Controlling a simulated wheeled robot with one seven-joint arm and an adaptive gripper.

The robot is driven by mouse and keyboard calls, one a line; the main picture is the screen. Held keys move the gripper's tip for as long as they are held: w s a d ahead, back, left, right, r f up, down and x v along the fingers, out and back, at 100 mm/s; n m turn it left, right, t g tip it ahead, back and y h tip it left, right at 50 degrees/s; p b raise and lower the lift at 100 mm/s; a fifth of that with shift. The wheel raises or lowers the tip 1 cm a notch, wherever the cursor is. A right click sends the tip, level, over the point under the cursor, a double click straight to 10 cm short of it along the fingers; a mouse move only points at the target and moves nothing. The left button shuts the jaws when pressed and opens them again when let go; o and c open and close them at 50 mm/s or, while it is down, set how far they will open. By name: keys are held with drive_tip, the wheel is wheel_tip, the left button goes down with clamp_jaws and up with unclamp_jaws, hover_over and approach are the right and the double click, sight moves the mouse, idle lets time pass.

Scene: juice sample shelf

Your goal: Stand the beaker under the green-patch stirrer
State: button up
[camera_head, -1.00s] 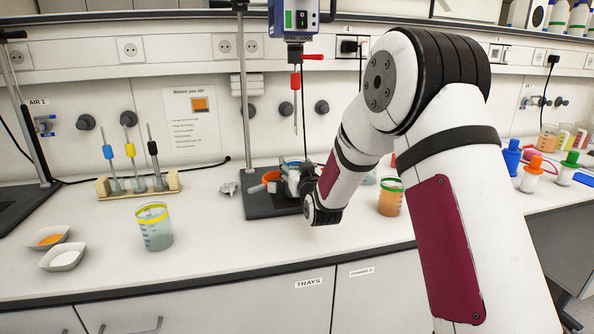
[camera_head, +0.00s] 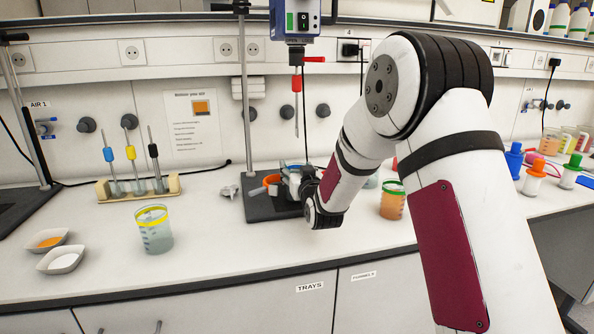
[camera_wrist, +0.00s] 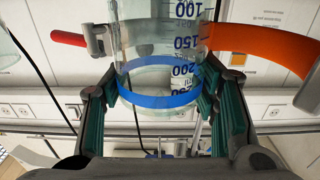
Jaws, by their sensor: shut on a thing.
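The clear beaker (camera_wrist: 160,50) has blue volume marks and a blue band, and fills the middle of the wrist view. My gripper (camera_wrist: 158,92) is shut on it, with a finger on each side near the band. In the head view my gripper (camera_head: 301,183) is over the stirrer's black base (camera_head: 265,209), with my arm hiding much of the beaker. The stirrer (camera_head: 301,18) is a blue box with a green patch, a red-collared shaft (camera_head: 296,84) and an upright rod. I cannot tell whether the beaker touches the base.
An orange curved part (camera_wrist: 270,47) is right of the beaker in the wrist view. A yellow-banded beaker (camera_head: 154,232) stands front left, near two dishes (camera_head: 62,261). A green-banded orange beaker (camera_head: 392,203) stands right of my gripper. A rack (camera_head: 138,190) is at left.

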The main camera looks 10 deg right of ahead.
idle(0.4)
drive_tip(key=o, duration=1.6)
drive_tip(key=shift+o, duration=0.2)
drive_tip(key=shift+f, duration=0.1)
drive_tip(key=s+g, duration=1.6)
drive_tip(key=s, duration=4.2)
wheel_tip(320, 180, up, 14)
drive_tip(key=t+p, duration=0.2)
drive_tip(key=p, duration=1)
drive_tip(key=shift+w+d, duration=0.15)
drive_tip(key=shift+w, duration=0.1)
